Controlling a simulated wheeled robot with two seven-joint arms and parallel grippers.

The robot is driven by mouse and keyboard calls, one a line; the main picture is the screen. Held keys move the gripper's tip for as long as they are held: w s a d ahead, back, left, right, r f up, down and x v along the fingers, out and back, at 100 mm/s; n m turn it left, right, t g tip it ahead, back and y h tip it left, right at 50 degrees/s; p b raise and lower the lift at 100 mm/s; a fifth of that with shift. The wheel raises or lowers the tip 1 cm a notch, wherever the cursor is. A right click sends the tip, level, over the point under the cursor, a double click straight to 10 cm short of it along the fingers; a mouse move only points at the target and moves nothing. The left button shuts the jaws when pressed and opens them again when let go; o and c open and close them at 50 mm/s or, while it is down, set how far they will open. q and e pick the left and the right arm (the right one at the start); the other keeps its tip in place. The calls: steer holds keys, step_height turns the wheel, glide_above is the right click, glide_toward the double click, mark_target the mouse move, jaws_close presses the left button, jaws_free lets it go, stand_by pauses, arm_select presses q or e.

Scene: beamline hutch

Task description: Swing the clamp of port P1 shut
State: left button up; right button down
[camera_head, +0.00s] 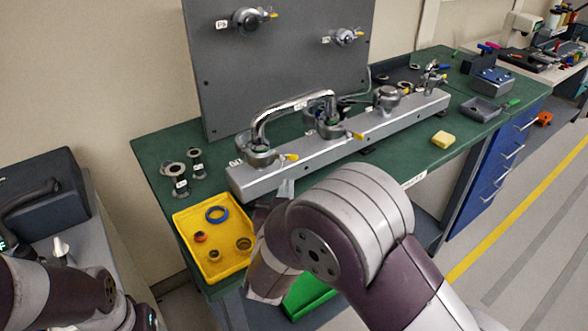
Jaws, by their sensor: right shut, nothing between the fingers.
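A grey metal rail (340,145) on the green bench carries a row of ports with round clamps and yellow levers. The leftmost port clamp (259,150) has a small label beside it, too small to read surely as P1. Its yellow lever (292,157) points right. A braided metal hose (285,104) arches from this port to the second port clamp (330,124). I cannot tell how far the leftmost clamp is closed. My right gripper (286,188) is shut and empty, just in front of the rail and below that lever, partly hidden by my arm. My left gripper is out of view.
A yellow tray (197,262) with rings stands at the bench's front left. Small metal flanged fittings (178,178) stand behind it. A grey upright panel (275,70) with two more clamps rises behind the rail. A yellow sponge-like block (443,139) lies right of the rail on clear bench.

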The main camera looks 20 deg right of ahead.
mark_target(296, 160)
steer(key=x, duration=0.7)
steer(key=shift+w+d+p, duration=0.1)
steer(key=shift+w+p, duration=0.25)
steer(key=shift+d+f, duration=0.1)
steer(key=shift+w+d+f+n+t+y+b, duration=0.1)
steer(key=shift+w+d+n+t+y+b, duration=0.4)
steer(key=shift+n+y+b, duration=0.55)
steer(key=shift+w+d+n+y+b, duration=0.15)
steer(key=shift+w+d+y+b, duration=0.2)
steer(key=shift+w+b, duration=0.6)
steer(key=shift+w+d+n+y+b, duration=0.15)
steer(key=shift+w+d+y+b, duration=0.25)
steer(key=shift+w, duration=1)
steer(key=shift+w+d+n+y+b, duration=0.2)
steer(key=shift+w+y+b, duration=0.2)
steer(key=shift+w+b, duration=0.6)
steer(key=shift+w, duration=0.45)
steer(key=shift+r, duration=0.35)
